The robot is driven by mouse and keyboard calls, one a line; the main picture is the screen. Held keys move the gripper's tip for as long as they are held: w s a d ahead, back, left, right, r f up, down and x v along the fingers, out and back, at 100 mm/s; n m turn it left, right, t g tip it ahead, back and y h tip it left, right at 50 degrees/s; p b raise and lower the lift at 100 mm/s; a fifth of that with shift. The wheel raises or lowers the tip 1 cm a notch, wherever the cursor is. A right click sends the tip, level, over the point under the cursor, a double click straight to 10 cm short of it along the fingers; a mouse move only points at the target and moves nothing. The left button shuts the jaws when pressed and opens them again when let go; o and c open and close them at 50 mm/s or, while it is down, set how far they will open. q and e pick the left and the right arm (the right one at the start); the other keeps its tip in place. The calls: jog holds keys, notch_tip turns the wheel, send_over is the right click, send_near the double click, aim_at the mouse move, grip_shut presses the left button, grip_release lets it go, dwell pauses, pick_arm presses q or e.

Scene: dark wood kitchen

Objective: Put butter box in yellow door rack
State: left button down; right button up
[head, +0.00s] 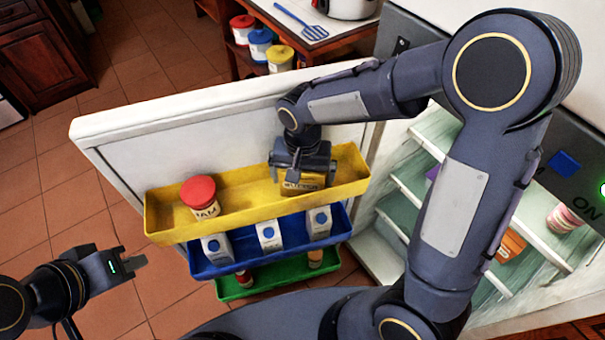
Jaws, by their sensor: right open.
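The yellow door rack (235,209) is the top rack on the inside of the open fridge door. The butter box (302,183), yellow with dark lettering, sits in the right half of this rack. My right gripper (301,170) is directly above the box, pointing down and open, with its fingers at the box's top. The fingers partly hide the box, and its underside is hidden by the rack's front wall. My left gripper (135,263) is low at the left, away from the racks, holding nothing visible; its finger gap does not show clearly.
A red-lidded jar (200,196) stands in the yellow rack's left part. Below are a blue rack (250,250) with cartons and a green rack (285,283). The open fridge (400,220) stands right, behind my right arm. Several canisters stand on a shelf behind the door.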

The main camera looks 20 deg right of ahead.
notch_tip(320, 180, up, 12)
jog(key=shift+r+p, duration=0.15)
jog(key=shift+p, duration=0.5)
jog(key=shift+s+d+r, duration=0.1)
jog(key=shift+s+d, duration=0.05)
jog(key=shift+d, duration=0.15)
jog(key=s+d+n+t+y, duration=0.1)
jog(key=s+d, duration=0.3)
jog(key=s, duration=0.4)
jog(key=s+d+n+t+y, duration=0.1)
jog(key=s+d+t, duration=0.3)
jog(key=s, duration=0.4)
jog(key=shift+d+n+t+y, duration=0.3)
jog(key=shift+d+y, duration=0.05)
jog(key=shift+y, duration=0.55)
